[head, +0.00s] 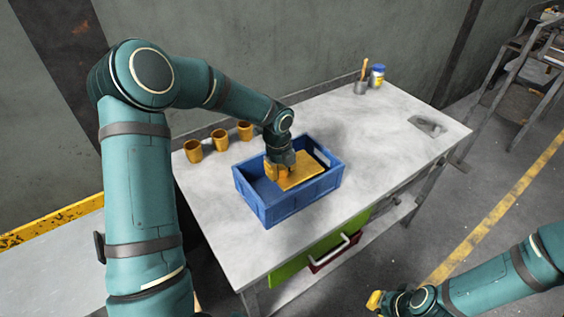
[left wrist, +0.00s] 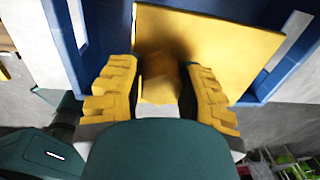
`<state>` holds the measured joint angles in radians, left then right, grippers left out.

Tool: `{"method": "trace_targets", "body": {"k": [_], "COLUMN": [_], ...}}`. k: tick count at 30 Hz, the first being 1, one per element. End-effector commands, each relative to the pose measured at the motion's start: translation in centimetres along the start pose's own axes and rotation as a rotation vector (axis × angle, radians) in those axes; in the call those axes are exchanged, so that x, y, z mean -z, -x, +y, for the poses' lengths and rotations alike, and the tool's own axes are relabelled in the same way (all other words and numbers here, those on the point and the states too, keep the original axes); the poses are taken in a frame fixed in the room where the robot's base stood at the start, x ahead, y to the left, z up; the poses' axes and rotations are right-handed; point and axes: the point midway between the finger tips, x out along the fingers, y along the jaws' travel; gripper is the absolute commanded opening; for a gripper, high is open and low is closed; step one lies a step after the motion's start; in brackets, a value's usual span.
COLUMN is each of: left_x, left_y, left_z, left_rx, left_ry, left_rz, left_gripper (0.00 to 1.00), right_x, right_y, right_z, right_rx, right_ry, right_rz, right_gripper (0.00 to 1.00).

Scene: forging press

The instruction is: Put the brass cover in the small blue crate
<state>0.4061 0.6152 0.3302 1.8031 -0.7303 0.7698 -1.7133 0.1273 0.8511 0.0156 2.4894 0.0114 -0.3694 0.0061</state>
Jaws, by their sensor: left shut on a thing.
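The brass cover (head: 303,170) is a flat yellow plate with a block-shaped grip. It is within the outline of the small blue crate (head: 297,205) on the table; I cannot tell whether it touches the crate floor. My left gripper (head: 278,172) reaches down over the crate and is shut on the cover. In the left wrist view its yellow fingers (left wrist: 160,90) stand on both sides of the cover's grip, with the plate (left wrist: 225,38) beyond and the crate wall (left wrist: 68,55) beside it. My right gripper (head: 375,301) is at the bottom right, away from the table, its jaws too small to judge.
Several objects stand on the pale table (head: 375,145): three brass-coloured cups (head: 220,139) left of the crate, a grey pot with a wooden handle (head: 361,86) and a blue-yellow jar (head: 377,76) at the back. A green drawer (head: 290,272) is below.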

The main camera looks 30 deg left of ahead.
Motion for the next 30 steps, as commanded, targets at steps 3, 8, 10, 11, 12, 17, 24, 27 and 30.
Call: {"method": "trace_targets", "body": {"k": [3,8,10,11,12,17,24,27,30], "left_x": [0.1,0.0,0.0,0.0,0.0,0.0,0.0,0.0,0.0], "left_y": [-2.5,-5.1,-5.8,-6.0,-6.2,-6.7,-9.4,-10.6,-11.0], "left_z": [0.1,0.3,0.3,0.3,0.3,0.4,0.6,0.7,0.7], "left_rx": [0.002,0.003,0.004,0.004,0.005,0.005,0.003,0.004,0.004], "left_ry": [-0.002,-0.001,0.000,0.000,0.000,0.000,-0.001,0.000,-0.001], "left_rz": [0.000,-0.001,-0.001,-0.002,-0.003,-0.003,-0.001,-0.001,-0.002], "left_gripper": [0.00,0.00,0.00,0.00,0.00,0.00,0.00,0.00,0.00], "right_x": [-0.2,-0.4,-0.5,-0.5,-0.5,-0.5,-0.7,-0.8,-0.8], "right_y": [-0.5,-0.8,-0.9,-0.9,-0.9,-1.0,-1.4,-1.6,-1.6], "right_z": [0.2,0.3,0.3,0.3,0.3,0.4,0.5,0.6,0.6], "right_rx": [0.000,0.001,0.001,0.001,0.001,0.001,0.001,0.002,0.002], "right_ry": [0.001,0.002,0.003,0.003,0.003,0.003,0.004,0.005,0.005], "right_rz": [-0.004,-0.008,-0.009,-0.010,-0.010,-0.011,-0.014,-0.016,-0.017], "right_gripper": [0.00,0.00,0.00,0.00,0.00,0.00,0.00,0.00,0.00]}}
